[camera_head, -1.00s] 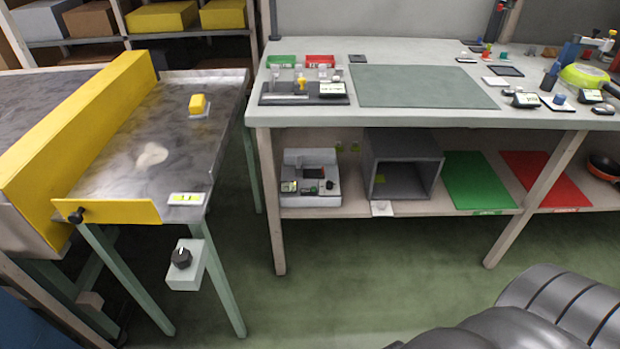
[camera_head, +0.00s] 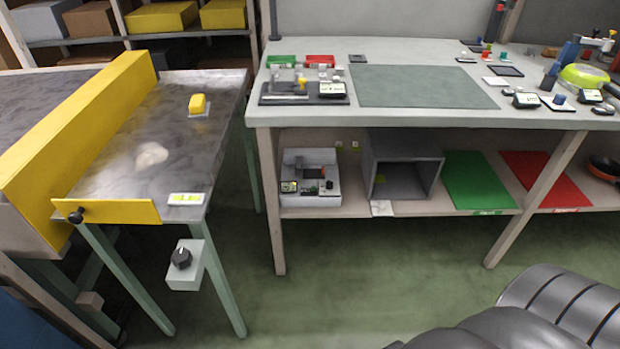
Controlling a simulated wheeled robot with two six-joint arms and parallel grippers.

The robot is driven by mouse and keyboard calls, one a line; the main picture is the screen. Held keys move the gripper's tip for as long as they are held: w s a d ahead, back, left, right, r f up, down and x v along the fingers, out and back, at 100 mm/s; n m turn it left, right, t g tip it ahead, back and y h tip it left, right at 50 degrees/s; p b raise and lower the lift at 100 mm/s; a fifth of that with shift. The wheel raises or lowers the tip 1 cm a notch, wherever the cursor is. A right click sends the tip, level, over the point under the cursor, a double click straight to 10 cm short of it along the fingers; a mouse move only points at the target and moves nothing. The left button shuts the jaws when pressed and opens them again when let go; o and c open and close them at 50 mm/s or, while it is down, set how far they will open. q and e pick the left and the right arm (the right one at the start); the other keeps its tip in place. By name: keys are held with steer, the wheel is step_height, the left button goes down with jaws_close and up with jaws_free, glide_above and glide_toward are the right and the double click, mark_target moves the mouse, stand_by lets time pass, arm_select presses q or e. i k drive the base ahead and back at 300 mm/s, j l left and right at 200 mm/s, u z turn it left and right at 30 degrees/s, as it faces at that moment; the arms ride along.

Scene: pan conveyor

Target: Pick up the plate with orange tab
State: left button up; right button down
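I cannot make out a plate with an orange tab for certain in the head view. An orange-rimmed dark pan (camera_head: 604,166) is partly cut off by the right edge, on the lower shelf of the workbench. Neither of my grippers is in view. A grey rounded part of my own body fills the bottom right corner.
A long yellow guard (camera_head: 75,130) runs along the conveyor. The workbench (camera_head: 420,52) holds a grey-green mat (camera_head: 422,87) and several small devices. A grey open box (camera_head: 402,165), a green mat (camera_head: 478,181) and a red mat (camera_head: 545,179) are below. Green floor in front is clear.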

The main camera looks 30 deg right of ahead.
mark_target(307, 173)
steer(key=z, duration=0.45)
steer(key=i+l+z, duration=0.15)
steer(key=z, duration=0.2)
steer(key=i+l+z, duration=0.45)
steer(key=z, duration=0.25)
